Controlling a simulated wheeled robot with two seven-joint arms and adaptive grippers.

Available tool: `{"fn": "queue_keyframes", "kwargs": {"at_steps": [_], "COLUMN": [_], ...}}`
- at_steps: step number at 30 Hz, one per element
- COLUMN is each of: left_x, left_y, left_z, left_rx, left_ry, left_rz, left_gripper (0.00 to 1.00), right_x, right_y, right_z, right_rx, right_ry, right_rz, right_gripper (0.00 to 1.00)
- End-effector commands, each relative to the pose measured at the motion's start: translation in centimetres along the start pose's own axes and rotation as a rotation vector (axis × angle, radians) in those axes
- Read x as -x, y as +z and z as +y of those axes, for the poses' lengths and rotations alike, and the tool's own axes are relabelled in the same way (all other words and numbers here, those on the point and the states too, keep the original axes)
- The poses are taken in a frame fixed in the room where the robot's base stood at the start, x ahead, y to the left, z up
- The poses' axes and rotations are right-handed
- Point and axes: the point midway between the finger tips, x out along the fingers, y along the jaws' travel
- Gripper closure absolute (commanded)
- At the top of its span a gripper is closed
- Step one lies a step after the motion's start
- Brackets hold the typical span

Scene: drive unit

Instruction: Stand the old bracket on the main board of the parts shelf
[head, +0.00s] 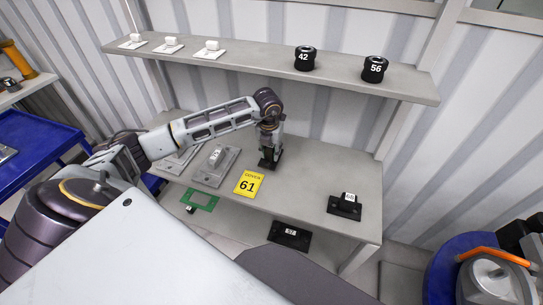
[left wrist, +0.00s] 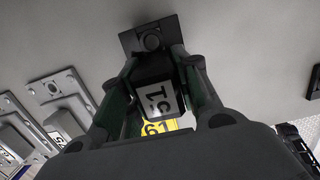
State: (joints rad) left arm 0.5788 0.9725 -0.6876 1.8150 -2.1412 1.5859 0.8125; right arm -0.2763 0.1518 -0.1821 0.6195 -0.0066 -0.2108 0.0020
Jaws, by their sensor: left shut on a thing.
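The old bracket (head: 269,163) is black, with a dark base plate and a white label that shows in the left wrist view (left wrist: 157,99). My left gripper (head: 270,147) is shut on its upright part, with a finger on each side. The bracket is upright, base down, at the main board (head: 305,172) of the parts shelf, behind the yellow card. Its base looks on or very close to the board; I cannot tell if it bears on it. My right gripper is not in view.
A yellow card marked 61 (head: 248,184) and grey plates with raised parts (head: 216,166) lie left of the bracket. Another black bracket (head: 345,206) stands at the right. The upper shelf (head: 255,58) overhangs behind. Bare board lies between the two brackets.

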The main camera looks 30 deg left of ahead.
Motion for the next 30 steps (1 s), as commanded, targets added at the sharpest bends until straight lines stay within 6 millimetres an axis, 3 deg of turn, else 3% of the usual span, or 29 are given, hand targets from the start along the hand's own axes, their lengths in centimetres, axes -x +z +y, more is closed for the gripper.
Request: {"fn": "queue_keyframes", "kwargs": {"at_steps": [16, 30], "left_x": [-0.1, -3.4], "left_y": [0.7, 0.3], "left_z": [-0.1, -0.1], "left_rx": [0.000, -0.001], "left_ry": [-0.001, -0.001], "left_rz": [-0.001, -0.002], "left_gripper": [1.00, 1.00], "right_x": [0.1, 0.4], "right_y": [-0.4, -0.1], "right_z": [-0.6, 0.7], "right_rx": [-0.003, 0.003], "right_ry": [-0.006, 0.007], "right_rz": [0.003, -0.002], "right_gripper": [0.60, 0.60]}}
